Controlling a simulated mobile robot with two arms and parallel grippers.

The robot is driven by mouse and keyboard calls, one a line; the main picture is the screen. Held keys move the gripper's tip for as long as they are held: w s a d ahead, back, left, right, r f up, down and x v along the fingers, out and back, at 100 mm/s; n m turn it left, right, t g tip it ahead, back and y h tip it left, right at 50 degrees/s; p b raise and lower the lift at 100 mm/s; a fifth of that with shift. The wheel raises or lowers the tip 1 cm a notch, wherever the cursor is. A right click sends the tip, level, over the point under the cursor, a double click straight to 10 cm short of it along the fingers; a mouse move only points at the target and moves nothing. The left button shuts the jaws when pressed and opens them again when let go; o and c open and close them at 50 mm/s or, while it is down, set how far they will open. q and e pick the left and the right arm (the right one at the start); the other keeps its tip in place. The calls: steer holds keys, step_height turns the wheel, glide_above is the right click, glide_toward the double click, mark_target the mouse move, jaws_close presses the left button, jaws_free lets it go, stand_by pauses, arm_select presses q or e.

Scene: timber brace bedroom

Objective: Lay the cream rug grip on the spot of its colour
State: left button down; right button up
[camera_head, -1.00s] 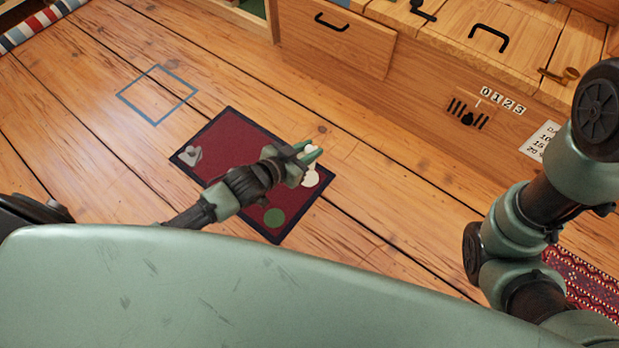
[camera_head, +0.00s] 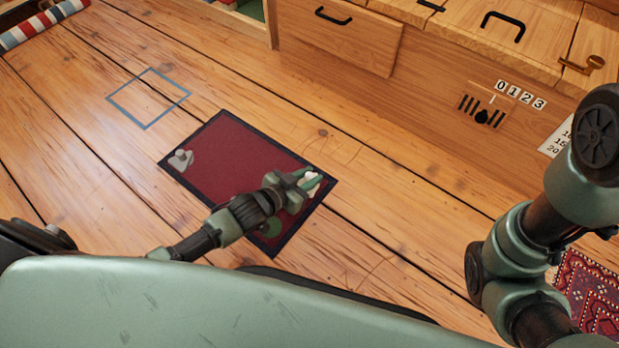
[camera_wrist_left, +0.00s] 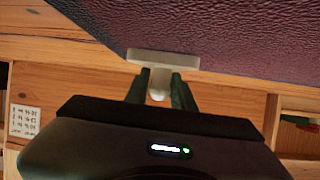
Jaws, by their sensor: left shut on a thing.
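My left gripper (camera_head: 311,181) is shut on the cream rug grip (camera_wrist_left: 163,60), a pale flat bar with a small knob between the fingers. In the head view the grip (camera_head: 312,176) is small and partly hidden by the green fingers. It is at the right end of the dark red rug (camera_head: 225,155), over the area of the cream spot, which is mostly covered. In the left wrist view the rug (camera_wrist_left: 230,28) fills the top, close behind the bar; I cannot tell whether they touch. My right gripper is not in view.
A grey piece (camera_head: 181,160) lies at the rug's left corner. A green spot (camera_head: 270,227) shows beside my left wrist. A blue square outline (camera_head: 149,97) marks bare floor. Wooden drawers (camera_head: 340,35) stand behind; a patterned red rug (camera_head: 590,290) lies at the right.

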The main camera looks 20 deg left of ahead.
arm_select(q)
steer(key=shift+f, duration=0.1)
steer(key=c, duration=1.2)
jaws_free()
steer(key=shift+r, duration=0.25)
steer(key=p+v, duration=0.7)
steer(key=v, duration=0.4)
steer(key=shift+w+p, duration=0.1)
steer(key=shift+p, duration=0.25)
steer(key=shift+s+a+r, duration=0.15)
steer(key=shift+s+a, duration=0.1)
steer(key=shift+s, duration=0.25)
